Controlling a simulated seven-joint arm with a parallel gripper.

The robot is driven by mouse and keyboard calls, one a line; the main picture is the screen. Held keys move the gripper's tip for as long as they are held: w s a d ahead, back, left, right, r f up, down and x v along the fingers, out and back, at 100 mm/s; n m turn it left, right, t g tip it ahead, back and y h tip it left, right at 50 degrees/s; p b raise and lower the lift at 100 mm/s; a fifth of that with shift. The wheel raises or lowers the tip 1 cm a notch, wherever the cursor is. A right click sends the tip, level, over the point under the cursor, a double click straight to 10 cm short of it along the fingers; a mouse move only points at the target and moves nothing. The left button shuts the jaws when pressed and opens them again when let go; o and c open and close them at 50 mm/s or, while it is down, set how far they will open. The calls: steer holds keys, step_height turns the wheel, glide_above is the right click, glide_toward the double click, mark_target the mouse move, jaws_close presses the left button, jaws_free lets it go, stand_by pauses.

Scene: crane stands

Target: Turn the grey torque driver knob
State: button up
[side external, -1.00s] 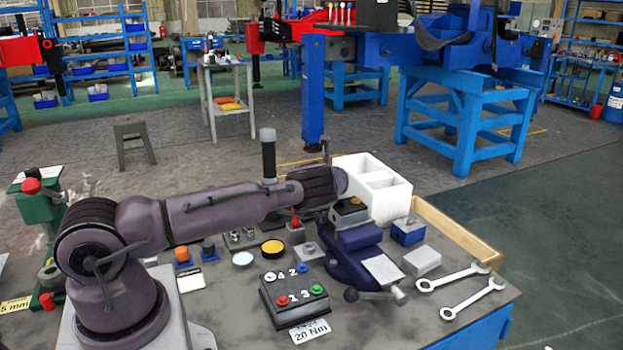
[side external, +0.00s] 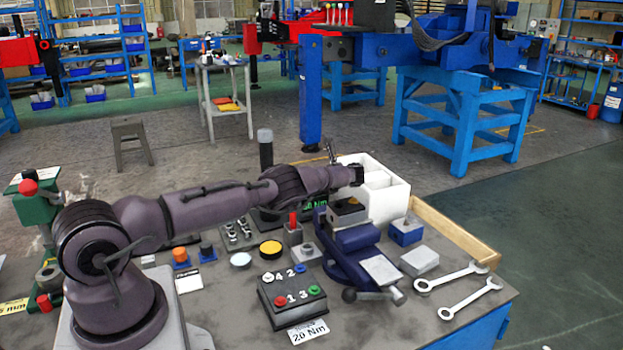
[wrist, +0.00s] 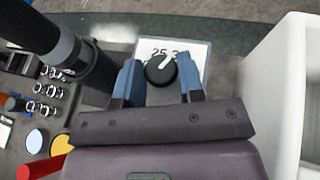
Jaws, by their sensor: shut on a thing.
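A dark grey round knob (wrist: 160,71) with a white pointer shows in the wrist view. It sits before a white dial plate (wrist: 190,50) with partly covered numbers, "25" among them. My gripper (wrist: 162,80) has one blue finger on each side of the knob and is shut on it. In the side external view my gripper (side external: 357,174) is beside the white bin, and the knob is hidden. A dark upright cylinder with a grey top (side external: 265,148) stands behind my arm.
The white bin (wrist: 280,85) is close on the right in the wrist view. A blue vise (side external: 355,245) stands in front of my gripper. A button box (side external: 290,298) with a "20 Nm" label and two wrenches (side external: 455,285) lie nearer the front. Sockets (wrist: 45,90) are at left.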

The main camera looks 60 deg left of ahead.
stand_by(0.5)
steer(key=o, duration=0.8)
steer(key=shift+o, duration=0.2)
steer(key=v, duration=1.3)
steer(key=shift+o, duration=0.4)
